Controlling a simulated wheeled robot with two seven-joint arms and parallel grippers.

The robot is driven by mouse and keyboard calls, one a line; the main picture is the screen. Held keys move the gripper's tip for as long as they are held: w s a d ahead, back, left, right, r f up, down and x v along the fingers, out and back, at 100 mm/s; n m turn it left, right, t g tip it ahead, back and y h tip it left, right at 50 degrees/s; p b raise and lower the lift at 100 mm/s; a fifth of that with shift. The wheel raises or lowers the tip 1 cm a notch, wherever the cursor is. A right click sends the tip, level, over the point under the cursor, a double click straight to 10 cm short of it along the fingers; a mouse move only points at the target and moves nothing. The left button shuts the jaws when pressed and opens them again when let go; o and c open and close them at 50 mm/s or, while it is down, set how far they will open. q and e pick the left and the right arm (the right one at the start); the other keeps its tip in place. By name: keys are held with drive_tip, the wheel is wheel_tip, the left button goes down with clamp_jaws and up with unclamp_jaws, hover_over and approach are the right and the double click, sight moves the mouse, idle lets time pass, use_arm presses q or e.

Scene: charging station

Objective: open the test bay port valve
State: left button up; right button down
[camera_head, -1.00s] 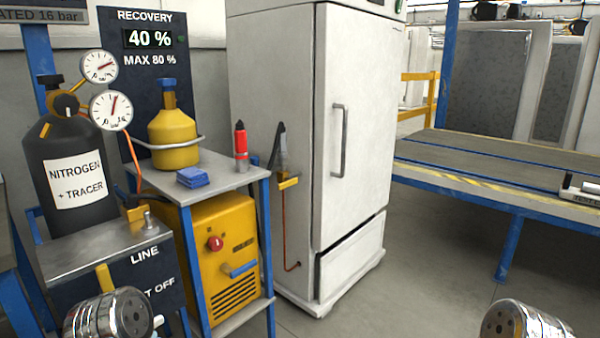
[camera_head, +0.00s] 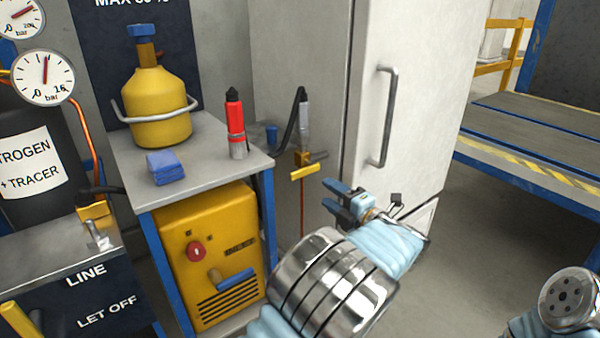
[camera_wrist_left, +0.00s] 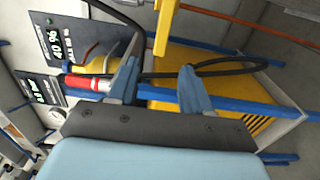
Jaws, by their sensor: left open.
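The valve with a yellow lever (camera_head: 305,172) sits on the left side wall of the tall white cabinet (camera_head: 415,100). Its small brass body is just above the lever, which lies roughly level and crosswise. My left gripper (camera_head: 329,196) is open and empty, to the right of and a little below the lever, apart from it. In the left wrist view, a yellow bar that looks like the lever (camera_wrist_left: 164,28) shows at the top, beyond the open left fingers (camera_wrist_left: 158,80). My right arm shows at the lower right, but its gripper is out of view.
A grey-topped stand (camera_head: 212,150) to the left holds a yellow cylinder (camera_head: 160,110), a blue block (camera_head: 163,167) and a red-topped tool (camera_head: 236,120). A yellow machine (camera_head: 212,250) stands beneath. A dark hose runs beside the valve. A long bench (camera_head: 540,150) is at the right.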

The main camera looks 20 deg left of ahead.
sight(301, 174)
use_arm(q)
drive_tip(key=p+x, duration=0.1)
drive_tip(key=x, duration=1.2)
drive_tip(key=shift+f, duration=0.1)
drive_tip(key=shift+d, duration=0.1)
clamp_jaws()
